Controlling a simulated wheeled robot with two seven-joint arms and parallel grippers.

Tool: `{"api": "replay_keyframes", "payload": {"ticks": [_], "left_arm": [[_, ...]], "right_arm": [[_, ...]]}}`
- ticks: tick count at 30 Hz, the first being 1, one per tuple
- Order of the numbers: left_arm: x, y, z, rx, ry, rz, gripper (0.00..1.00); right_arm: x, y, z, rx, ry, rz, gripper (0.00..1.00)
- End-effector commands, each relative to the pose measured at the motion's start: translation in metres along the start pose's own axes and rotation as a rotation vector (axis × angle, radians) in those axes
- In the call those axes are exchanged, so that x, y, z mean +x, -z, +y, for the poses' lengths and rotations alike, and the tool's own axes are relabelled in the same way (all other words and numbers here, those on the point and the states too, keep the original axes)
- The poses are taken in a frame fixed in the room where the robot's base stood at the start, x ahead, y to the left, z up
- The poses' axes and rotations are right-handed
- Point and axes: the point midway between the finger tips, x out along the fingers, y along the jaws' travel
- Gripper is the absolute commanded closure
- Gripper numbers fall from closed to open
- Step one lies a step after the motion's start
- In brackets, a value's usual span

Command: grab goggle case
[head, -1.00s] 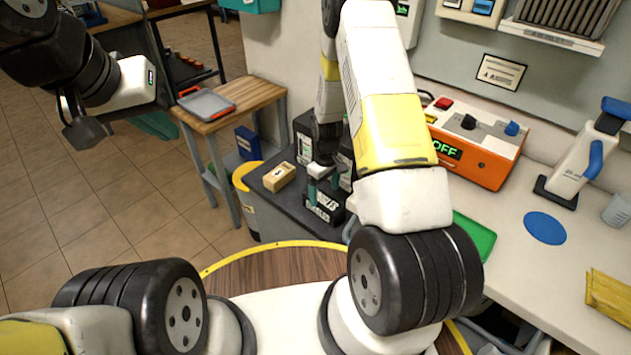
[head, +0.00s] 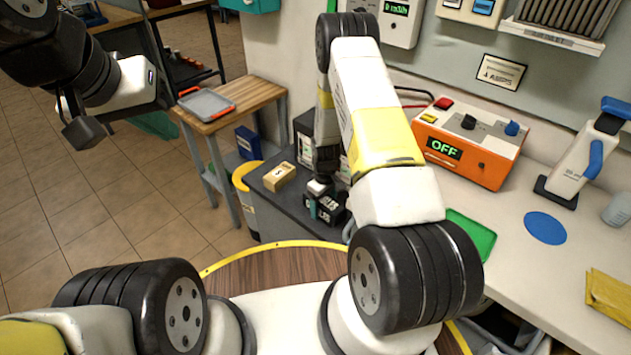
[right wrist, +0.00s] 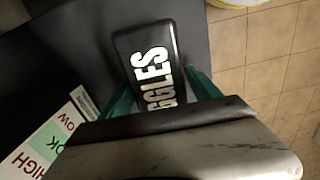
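The goggle case is a black box with white lettering. It stands on the dark cart top in the head view (head: 329,210) and fills the middle of the right wrist view (right wrist: 148,62), partly hidden by my gripper. My right gripper (head: 322,205) points down over the case, with its teal fingers on either side of it. In the right wrist view the fingers (right wrist: 163,95) look spread, one along each side of the case, with no clear grip on it. My left gripper (head: 84,131) is far left, away from the case, and its fingers cannot be made out.
A small yellow-tan box (head: 279,176) sits left of the case on the dark cart (head: 262,188). Black boxes with white labels stand behind it; a HIGH/OK/LOW label (right wrist: 50,140) is close to my right gripper. An orange charger reading OFF (head: 470,150) is on the bench at right.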

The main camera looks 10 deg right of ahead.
Motion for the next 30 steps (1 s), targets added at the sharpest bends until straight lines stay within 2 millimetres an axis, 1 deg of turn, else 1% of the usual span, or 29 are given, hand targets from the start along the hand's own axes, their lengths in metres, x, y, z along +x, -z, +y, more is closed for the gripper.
{"api": "replay_keyframes", "payload": {"ticks": [1, 2, 3, 5, 9, 16, 19, 23, 27, 30], "left_arm": [[0.0, 0.0, 0.0, 0.0, 0.0, 0.0, 1.0], [0.0, 0.0, 0.0, 0.0, 0.0, 0.0, 1.0], [0.0, 0.0, 0.0, 0.0, 0.0, 0.0, 1.0], [0.0, 0.0, 0.0, 0.0, 0.0, 0.0, 1.0], [0.0, 0.0, 0.0, 0.0, 0.0, 0.0, 1.0], [0.0, 0.0, 0.0, 0.0, 0.0, 0.0, 1.0], [0.0, 0.0, 0.0, 0.0, 0.0, 0.0, 1.0], [0.0, 0.0, 0.0, 0.0, 0.0, 0.0, 1.0], [0.0, 0.0, 0.0, 0.0, 0.0, 0.0, 1.0], [0.0, 0.0, 0.0, 0.0, 0.0, 0.0, 1.0]], "right_arm": [[0.0, 0.0, 0.0, 0.0, 0.0, 0.0, 0.4], [0.0, 0.0, 0.0, 0.0, 0.0, 0.0, 0.46], [0.0, 0.0, 0.0, 0.0, 0.0, 0.0, 0.54], [0.0, 0.0, 0.0, 0.0, 0.0, 0.0, 0.65], [0.0, 0.0, 0.0, 0.0, 0.0, 0.0, 0.93], [-0.002, 0.0, 0.0, 0.0, -0.001, 0.001, 0.94], [-0.009, 0.001, 0.001, 0.0, -0.001, 0.002, 0.94], [-0.032, 0.001, 0.001, 0.0, -0.002, 0.003, 0.94], [-0.062, 0.001, 0.001, 0.0, -0.002, 0.004, 0.94], [-0.08, 0.001, 0.001, 0.0, -0.002, 0.003, 0.94]]}}
